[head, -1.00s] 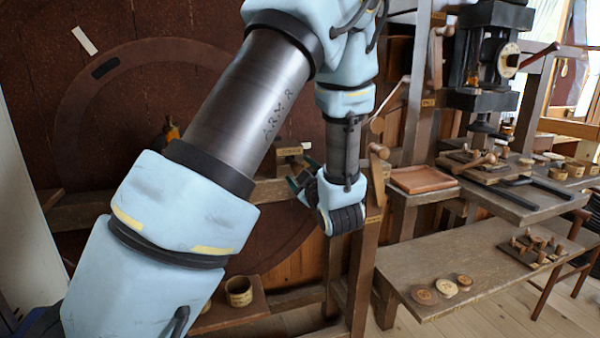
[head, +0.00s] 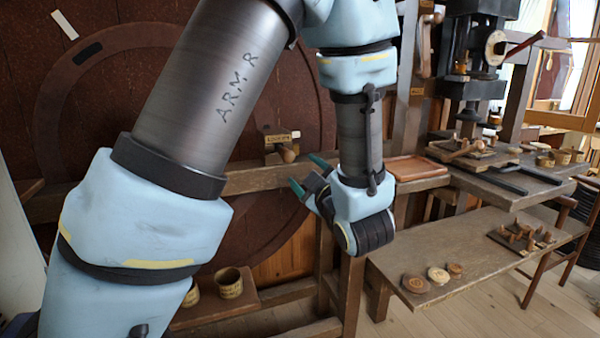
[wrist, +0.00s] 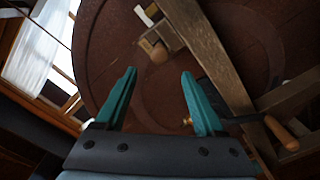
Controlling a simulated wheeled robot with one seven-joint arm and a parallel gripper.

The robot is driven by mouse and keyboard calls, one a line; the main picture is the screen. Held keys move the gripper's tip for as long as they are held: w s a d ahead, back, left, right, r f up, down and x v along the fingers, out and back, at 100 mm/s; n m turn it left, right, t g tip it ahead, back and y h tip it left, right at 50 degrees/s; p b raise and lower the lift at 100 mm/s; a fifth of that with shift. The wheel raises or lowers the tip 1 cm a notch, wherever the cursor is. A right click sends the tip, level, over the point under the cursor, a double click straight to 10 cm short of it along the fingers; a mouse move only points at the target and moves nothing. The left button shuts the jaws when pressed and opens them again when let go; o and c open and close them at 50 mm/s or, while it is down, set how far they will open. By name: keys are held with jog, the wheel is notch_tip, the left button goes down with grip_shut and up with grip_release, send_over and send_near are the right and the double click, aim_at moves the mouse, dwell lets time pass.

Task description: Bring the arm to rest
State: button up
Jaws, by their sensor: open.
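My gripper (head: 307,173) hangs at the end of my bent blue and grey arm, near the middle of the head view. Its two green fingers point up and to the left, toward a wooden beam in front of the large brown wheel. In the wrist view my gripper (wrist: 160,85) has its fingers spread apart with nothing between them. The brown wheel fills much of the background there. My upper arm covers the left half of the head view and hides part of the wheel.
A low bench (head: 465,250) at the right bears several round wooden discs and a peg board. A higher workbench (head: 505,195) holds a reddish tray (head: 418,169) and tools, with a black press (head: 472,60) behind. Wooden cups (head: 229,283) stand low, below my arm. A wooden post stands close behind my gripper.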

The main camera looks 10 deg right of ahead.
dwell(0.3)
jog(key=w+a+f+m+g+h, duration=0.4)
jog(key=w+a+f+m+g, duration=0.15)
jog(key=f+g, duration=0.2)
jog(key=s+a+f+m+g+y, duration=0.1)
jog(key=s+a+f+m+g, duration=0.2)
jog(key=s+a, duration=1)
jog(key=a+m+g, duration=0.3)
jog(key=a+g, duration=0.1)
jog(key=g, duration=0.1)
jog(key=shift+s+g+y, duration=0.2)
jog(key=shift+g+y, duration=0.1)
jog(key=shift+g, duration=0.05)
jog(key=shift+a+f, duration=0.1)
